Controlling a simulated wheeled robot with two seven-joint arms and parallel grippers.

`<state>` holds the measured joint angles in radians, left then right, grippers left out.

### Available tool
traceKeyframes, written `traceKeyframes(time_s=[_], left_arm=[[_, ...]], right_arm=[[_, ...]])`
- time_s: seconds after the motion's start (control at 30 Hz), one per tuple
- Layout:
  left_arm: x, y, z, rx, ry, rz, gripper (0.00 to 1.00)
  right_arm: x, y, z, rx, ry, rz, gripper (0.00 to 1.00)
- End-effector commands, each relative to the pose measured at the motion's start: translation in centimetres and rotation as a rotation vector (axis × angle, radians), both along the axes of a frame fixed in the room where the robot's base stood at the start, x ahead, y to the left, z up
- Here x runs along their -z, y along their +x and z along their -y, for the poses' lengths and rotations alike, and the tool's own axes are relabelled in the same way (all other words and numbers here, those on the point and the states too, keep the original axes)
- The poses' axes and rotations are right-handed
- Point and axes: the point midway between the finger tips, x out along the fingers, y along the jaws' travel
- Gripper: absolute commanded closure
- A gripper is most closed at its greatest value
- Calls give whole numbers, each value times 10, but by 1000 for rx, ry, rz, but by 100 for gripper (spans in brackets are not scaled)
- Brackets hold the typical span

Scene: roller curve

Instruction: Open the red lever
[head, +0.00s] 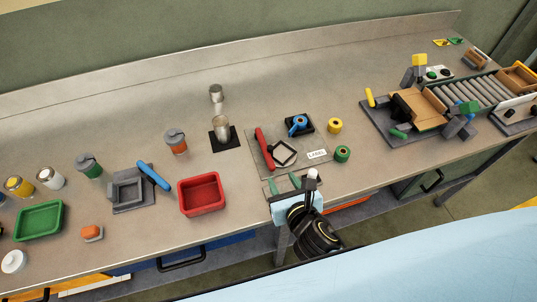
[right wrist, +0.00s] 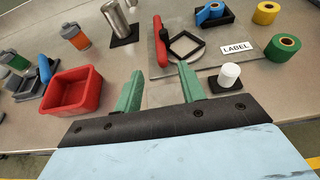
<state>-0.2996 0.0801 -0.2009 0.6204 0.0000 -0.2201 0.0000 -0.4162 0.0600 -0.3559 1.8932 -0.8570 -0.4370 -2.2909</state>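The red lever (head: 264,148) lies along the left side of a grey plate (head: 291,165), beside a black diamond-shaped frame (head: 283,153). In the right wrist view the lever (right wrist: 160,42) stands ahead of the fingers, its lower end near the plate. My right gripper (head: 285,184) is at the table's front edge, just in front of the plate. Its green fingers (right wrist: 160,88) are apart with nothing between them, and there is a gap to the lever. My left gripper is not in view.
A red bin (head: 202,194) stands left of the gripper. A white-topped cylinder (right wrist: 229,75) stands close to the right finger. Behind are a metal cylinder (head: 221,128) and a blue tape roll (head: 298,122). Yellow (head: 334,125) and green (head: 343,154) rolls lie right of the plate.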

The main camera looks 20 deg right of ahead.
Motion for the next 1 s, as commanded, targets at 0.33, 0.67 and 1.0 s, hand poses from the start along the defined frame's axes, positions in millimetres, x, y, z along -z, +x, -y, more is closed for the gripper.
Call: traceKeyframes(time_s=[0.33,0.67,1.0], left_arm=[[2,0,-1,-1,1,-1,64],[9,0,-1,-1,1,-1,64],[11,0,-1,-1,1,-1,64]], right_arm=[[21,55,-3,-3,-4,3,60],[44,107,-4,-3,-5,1,60],[50,122,-5,-4,-4,1,60]])
